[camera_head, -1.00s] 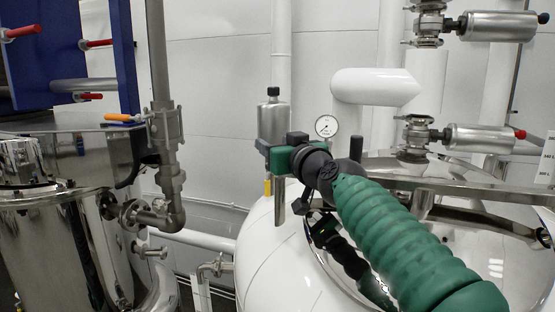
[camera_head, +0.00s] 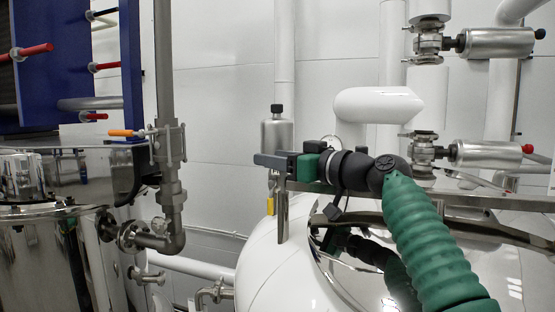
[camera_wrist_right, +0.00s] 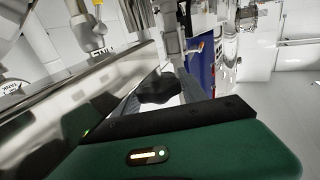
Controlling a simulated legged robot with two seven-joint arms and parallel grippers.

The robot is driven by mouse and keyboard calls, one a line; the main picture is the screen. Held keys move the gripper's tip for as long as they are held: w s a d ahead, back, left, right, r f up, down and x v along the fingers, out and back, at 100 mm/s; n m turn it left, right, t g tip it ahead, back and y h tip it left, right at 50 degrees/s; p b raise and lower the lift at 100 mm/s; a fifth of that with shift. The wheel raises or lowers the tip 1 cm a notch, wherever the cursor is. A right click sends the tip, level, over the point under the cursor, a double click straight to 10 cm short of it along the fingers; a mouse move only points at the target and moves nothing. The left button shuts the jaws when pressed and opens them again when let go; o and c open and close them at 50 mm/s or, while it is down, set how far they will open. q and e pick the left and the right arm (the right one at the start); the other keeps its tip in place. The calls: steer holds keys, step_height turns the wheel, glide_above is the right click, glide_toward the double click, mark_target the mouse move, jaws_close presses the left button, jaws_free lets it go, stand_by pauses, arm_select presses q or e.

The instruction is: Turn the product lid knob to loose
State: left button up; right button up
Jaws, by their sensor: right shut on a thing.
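My right gripper (camera_head: 272,161) reaches left above the white tank, its jaws at the top of an upright metal post (camera_head: 282,215) on the tank's edge. In the right wrist view a dark knob (camera_wrist_right: 157,88) sits at the jaws, and the gripper (camera_wrist_right: 165,88) is shut on it. The knob is mostly hidden in the head view, and its loose or tight mark cannot be read. My left gripper is not in view.
A metal bottle (camera_head: 277,135) with a black cap stands just behind the gripper. The polished lid (camera_head: 400,270) lies under my arm. Valves with steel actuators (camera_head: 485,153) stand at the right. A steel vessel (camera_head: 45,250) and blue panel (camera_head: 70,50) fill the left.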

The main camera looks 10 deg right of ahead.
steer(key=shift+w+f, duration=0.1)
steer(key=shift+f, duration=0.05)
steer(key=o, duration=1.1)
steer(key=shift+o, duration=1.2)
steer(key=shift+w, duration=0.2)
steer(key=s+r, duration=0.2)
steer(key=shift+s+a+r, duration=0.2)
steer(key=shift+a+r, duration=0.1)
steer(key=shift+a, duration=0.1)
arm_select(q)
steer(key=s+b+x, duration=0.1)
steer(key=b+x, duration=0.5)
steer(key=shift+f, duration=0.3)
arm_select(e)
steer(key=s+a+r, duration=0.2)
steer(key=s+a, duration=0.1)
steer(key=s, duration=0.9)
steer(key=shift+s, duration=0.35)
